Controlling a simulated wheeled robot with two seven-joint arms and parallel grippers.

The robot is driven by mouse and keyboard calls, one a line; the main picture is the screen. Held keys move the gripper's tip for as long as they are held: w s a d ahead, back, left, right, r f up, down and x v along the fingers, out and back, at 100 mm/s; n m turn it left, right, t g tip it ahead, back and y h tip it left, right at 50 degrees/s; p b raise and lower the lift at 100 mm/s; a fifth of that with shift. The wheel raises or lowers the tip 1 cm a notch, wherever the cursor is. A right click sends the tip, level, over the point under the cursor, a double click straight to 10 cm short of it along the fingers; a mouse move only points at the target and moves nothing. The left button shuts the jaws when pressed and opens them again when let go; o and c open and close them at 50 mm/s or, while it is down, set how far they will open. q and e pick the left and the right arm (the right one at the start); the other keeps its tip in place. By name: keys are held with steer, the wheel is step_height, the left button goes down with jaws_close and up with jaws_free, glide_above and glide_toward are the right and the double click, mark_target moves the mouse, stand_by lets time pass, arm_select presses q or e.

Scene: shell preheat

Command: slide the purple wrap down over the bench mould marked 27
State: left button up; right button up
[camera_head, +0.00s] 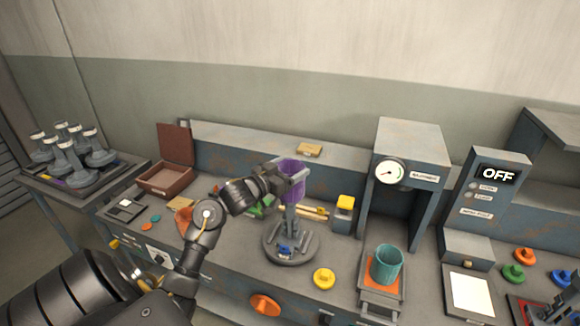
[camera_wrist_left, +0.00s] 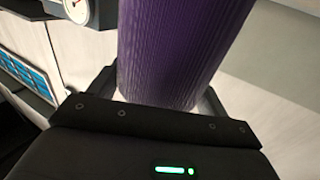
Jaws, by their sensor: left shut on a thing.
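The purple wrap (camera_head: 292,184) is an upright, ribbed, open-topped sleeve. It also fills the upper middle of the left wrist view (camera_wrist_left: 175,50). My left gripper (camera_head: 285,180) is shut on the wrap, with a finger at each side of it. A grey bench mould (camera_head: 290,243) with a narrow post and a wide round base stands directly below the wrap. The post's top meets the wrap's lower end in the head view; I cannot tell whether it is inside. A blue mark shows on the base, but no number is readable. My right gripper is not in view.
A teal cup (camera_head: 386,264) stands on an orange-topped stand to the right. A yellow knob (camera_head: 324,278) sits in front of the mould. A gauge housing (camera_head: 405,160) rises behind right. A rack of grey moulds (camera_head: 70,150) stands far left.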

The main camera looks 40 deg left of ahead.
arm_select(q)
steer(key=b, duration=0.5)
glide_above(286, 219)
steer(key=w, duration=0.2)
steer(key=shift+f, duration=4.15)
steer(key=shift+f+b, duration=3.15)
steer(key=shift+f, duration=2.4)
steer(key=shift+s+d+p, duration=0.1)
steer(key=shift+p, duration=0.25)
steer(key=o, duration=1)
steer(key=shift+s+f, duration=0.15)
steer(key=shift+s, duration=0.35)
steer(key=s+a+b, duration=0.1)
steer(key=s+b, duration=0.1)
steer(key=s, duration=0.7)
steer(key=shift+s, duration=0.4)
